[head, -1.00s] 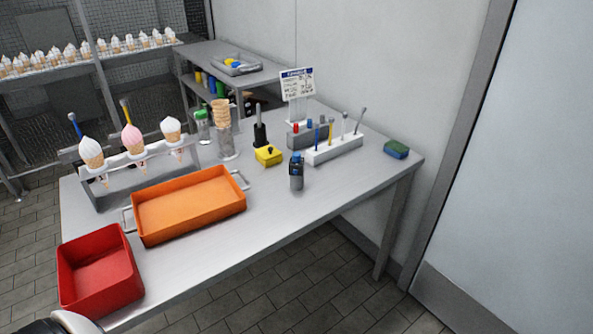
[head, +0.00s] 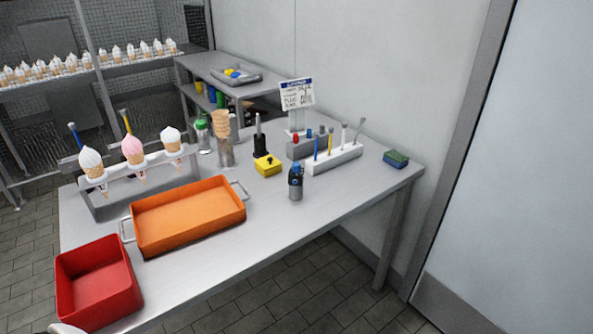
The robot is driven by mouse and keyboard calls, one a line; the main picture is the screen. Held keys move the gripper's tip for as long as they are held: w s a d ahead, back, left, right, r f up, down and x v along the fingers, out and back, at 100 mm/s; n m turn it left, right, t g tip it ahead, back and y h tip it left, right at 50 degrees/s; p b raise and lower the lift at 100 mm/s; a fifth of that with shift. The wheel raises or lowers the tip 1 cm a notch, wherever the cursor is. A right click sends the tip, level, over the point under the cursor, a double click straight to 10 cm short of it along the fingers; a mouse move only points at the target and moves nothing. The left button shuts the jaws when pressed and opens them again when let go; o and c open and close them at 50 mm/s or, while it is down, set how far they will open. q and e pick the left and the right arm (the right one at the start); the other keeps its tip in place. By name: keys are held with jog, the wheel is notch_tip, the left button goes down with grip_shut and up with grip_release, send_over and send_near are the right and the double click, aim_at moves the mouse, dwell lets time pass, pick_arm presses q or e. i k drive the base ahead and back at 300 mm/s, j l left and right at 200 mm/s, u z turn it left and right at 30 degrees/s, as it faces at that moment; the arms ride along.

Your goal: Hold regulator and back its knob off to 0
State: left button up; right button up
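A small upright grey cylinder with a dark top and a blue cap (head: 295,183) stands near the front edge of the table, right of the orange tray. It may be the regulator, with the cap as its knob. No scale or 0 mark is readable on either. Neither gripper shows in the head view. Only a rounded white piece, probably part of my arm, shows at the bottom left edge.
The steel table (head: 225,272) also bears a red bin (head: 97,285), an orange tray (head: 188,243), a cone rack (head: 145,183), a white tool holder (head: 335,159) and a sponge (head: 396,159). Its front right part is clear. A wall stands behind.

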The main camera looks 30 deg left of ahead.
aim_at(295, 166)
jog(key=i, duration=0.55)
jog(key=i+u, duration=0.25)
jog(key=u, duration=0.15)
jog(key=i+l+u, duration=0.1)
jog(key=i+u, duration=0.15)
jog(key=u, duration=0.15)
jog(key=i+l+u, duration=0.15)
jog(key=u, duration=0.25)
jog(key=i+u, duration=0.1)
jog(key=u, duration=0.35)
